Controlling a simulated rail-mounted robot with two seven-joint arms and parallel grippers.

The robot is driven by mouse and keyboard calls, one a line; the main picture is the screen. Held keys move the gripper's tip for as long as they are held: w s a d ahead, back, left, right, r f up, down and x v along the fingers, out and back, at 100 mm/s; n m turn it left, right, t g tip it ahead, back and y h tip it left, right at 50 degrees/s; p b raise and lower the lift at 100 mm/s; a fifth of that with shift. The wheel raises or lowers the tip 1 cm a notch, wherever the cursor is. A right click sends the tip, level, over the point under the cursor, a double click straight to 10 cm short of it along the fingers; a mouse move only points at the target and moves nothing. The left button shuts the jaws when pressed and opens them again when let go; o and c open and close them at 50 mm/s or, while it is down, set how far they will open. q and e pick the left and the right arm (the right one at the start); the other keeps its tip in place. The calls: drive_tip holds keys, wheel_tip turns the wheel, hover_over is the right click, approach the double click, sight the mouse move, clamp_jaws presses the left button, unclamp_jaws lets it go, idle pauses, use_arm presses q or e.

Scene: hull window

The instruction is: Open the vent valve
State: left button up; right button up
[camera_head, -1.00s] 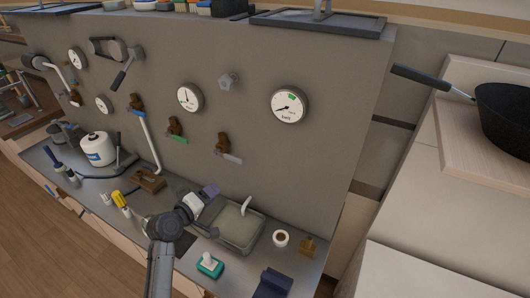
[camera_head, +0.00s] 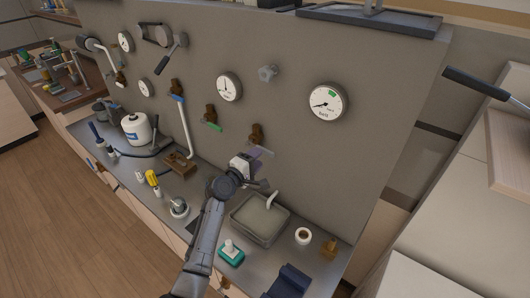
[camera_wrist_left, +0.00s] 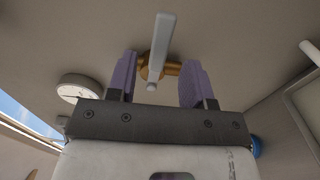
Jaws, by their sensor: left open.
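A brass valve (camera_head: 256,132) with a light grey lever is on the upright grey panel, below the large gauge. No label shows which valve is the vent valve. My left gripper (camera_head: 257,156) is right in front of this valve and partly covers its lever. In the left wrist view, the open purple fingers of my left gripper (camera_wrist_left: 158,80) stand on either side of the light grey lever (camera_wrist_left: 160,45), with gaps visible on both sides. The brass body (camera_wrist_left: 173,68) shows behind the lever. My right gripper is not in view.
Valves with green (camera_head: 212,126) and blue (camera_head: 177,98) levers are to the left on the panel. The large gauge (camera_head: 326,102) is above right. A grey tray (camera_head: 261,219), white roll (camera_head: 303,236) and teal-based item (camera_head: 231,252) are on the bench below.

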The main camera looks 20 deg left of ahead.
sight(265, 149)
use_arm(q)
drive_tip(key=shift+b+x, duration=0.6)
drive_tip(key=shift+x, duration=1.95)
clamp_jaws()
